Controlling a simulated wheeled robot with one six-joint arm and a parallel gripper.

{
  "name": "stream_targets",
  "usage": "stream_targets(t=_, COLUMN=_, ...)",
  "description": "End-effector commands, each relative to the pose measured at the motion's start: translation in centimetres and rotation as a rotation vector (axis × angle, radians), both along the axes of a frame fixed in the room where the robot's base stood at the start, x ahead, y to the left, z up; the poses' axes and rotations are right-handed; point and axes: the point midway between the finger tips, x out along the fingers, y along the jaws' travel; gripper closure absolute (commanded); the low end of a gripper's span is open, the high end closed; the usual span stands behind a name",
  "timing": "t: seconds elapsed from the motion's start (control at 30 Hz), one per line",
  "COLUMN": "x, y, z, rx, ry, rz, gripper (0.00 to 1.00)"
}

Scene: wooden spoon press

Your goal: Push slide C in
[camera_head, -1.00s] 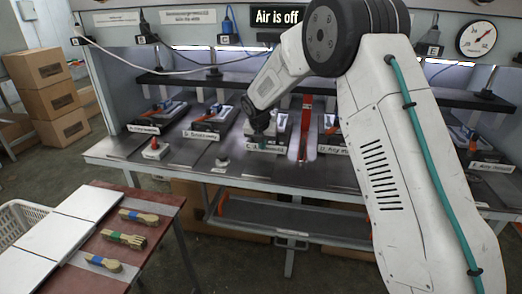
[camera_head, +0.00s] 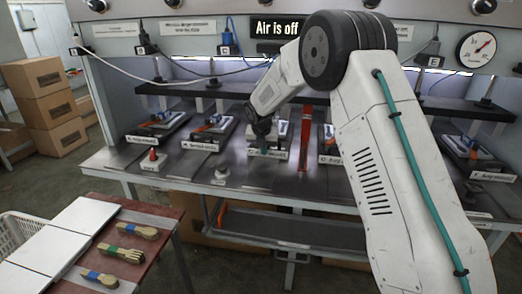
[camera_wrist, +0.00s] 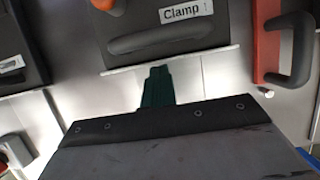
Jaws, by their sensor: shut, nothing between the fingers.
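Slide C (camera_head: 268,153) is on the metal bench, at the middle station, with a white label strip along its front. In the wrist view its dark plate (camera_wrist: 130,60) carries a black bar handle (camera_wrist: 170,38) and a "Clamp" label (camera_wrist: 186,11), with a pale front edge. My gripper (camera_head: 262,146) is low at the front of this slide. In the wrist view its dark green fingers (camera_wrist: 157,76) are together and empty, with the tips at or just short of the pale edge. I cannot tell whether they touch.
A red button box (camera_head: 152,160) and a small knob (camera_head: 222,171) sit front left. A spoon table (camera_head: 160,215) is nearer.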

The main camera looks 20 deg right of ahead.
Motion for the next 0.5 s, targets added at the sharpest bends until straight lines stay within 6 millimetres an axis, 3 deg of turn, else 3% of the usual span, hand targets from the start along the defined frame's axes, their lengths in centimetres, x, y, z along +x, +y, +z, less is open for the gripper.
stream_targets(t=0.23, x=-2.5, y=2.0, z=0.1, rx=0.0, ry=0.001, rz=0.004, gripper=1.0)
stream_targets(t=0.5, x=-4.5, y=3.9, z=6.1, rx=0.001, ry=-0.002, rz=0.009, gripper=1.0)
